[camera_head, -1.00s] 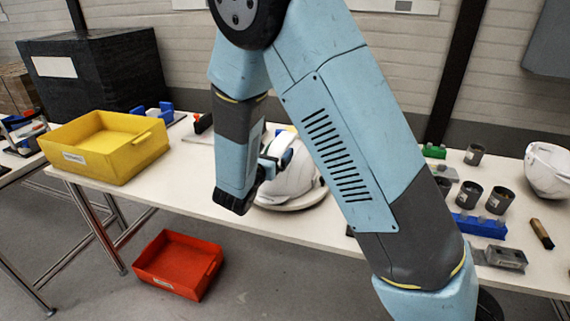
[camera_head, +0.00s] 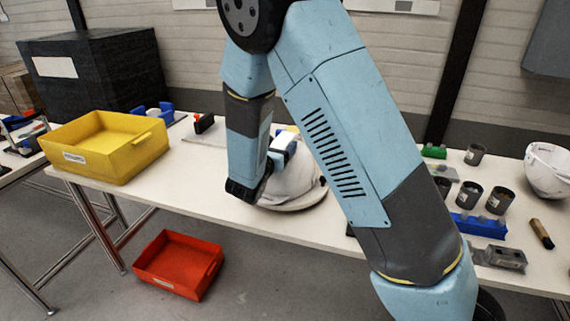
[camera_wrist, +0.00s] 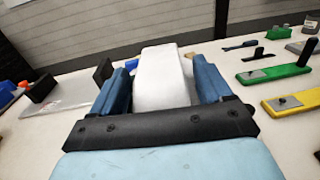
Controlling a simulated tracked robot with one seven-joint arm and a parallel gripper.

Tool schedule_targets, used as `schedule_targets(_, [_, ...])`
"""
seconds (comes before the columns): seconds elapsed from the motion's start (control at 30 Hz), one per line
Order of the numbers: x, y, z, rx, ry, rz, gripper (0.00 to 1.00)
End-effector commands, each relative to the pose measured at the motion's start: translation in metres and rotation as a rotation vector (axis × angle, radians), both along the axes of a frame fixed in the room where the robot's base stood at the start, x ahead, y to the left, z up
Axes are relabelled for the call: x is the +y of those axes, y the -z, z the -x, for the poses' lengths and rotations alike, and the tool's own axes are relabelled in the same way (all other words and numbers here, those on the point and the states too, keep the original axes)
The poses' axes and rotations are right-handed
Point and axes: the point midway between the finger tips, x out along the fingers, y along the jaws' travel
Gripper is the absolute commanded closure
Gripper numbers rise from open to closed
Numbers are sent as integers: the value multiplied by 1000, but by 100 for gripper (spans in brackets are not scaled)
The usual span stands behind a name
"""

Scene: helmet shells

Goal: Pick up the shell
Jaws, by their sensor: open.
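A white helmet shell (camera_head: 297,188) sits on the table near the front edge, partly hidden by my arm in the head view. My gripper (camera_head: 281,150) is at the upper left of this shell, overlapping it in the picture; I cannot tell whether they touch. In the wrist view my gripper (camera_wrist: 160,78) shows its two blue fingers apart, with a smooth white form between them. I cannot tell whether that form is the shell or part of my gripper. A second white shell (camera_head: 548,170) stands at the table's right end.
A yellow bin (camera_head: 105,148) stands at the table's left, and a red bin (camera_head: 178,265) is on the floor. Dark cups (camera_head: 469,194), a blue holder (camera_head: 478,226) and a grey block (camera_head: 505,257) lie right. Green (camera_wrist: 275,75) and yellow (camera_wrist: 293,103) bars show in the wrist view.

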Motion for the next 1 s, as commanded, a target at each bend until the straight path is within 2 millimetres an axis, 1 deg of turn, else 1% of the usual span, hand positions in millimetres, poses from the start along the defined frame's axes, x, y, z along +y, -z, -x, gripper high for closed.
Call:
schedule_targets(0.03, [0, 3, 1, 7, -1, 0, 43])
schedule_targets(0.07, [0, 3, 1, 7, -1, 0, 46])
schedule_targets(0.63, [-1, 7, 2, 18, 0, 3, 100])
schedule_targets(1.0, [-2, 7, 3, 19, 1, 2, 100])
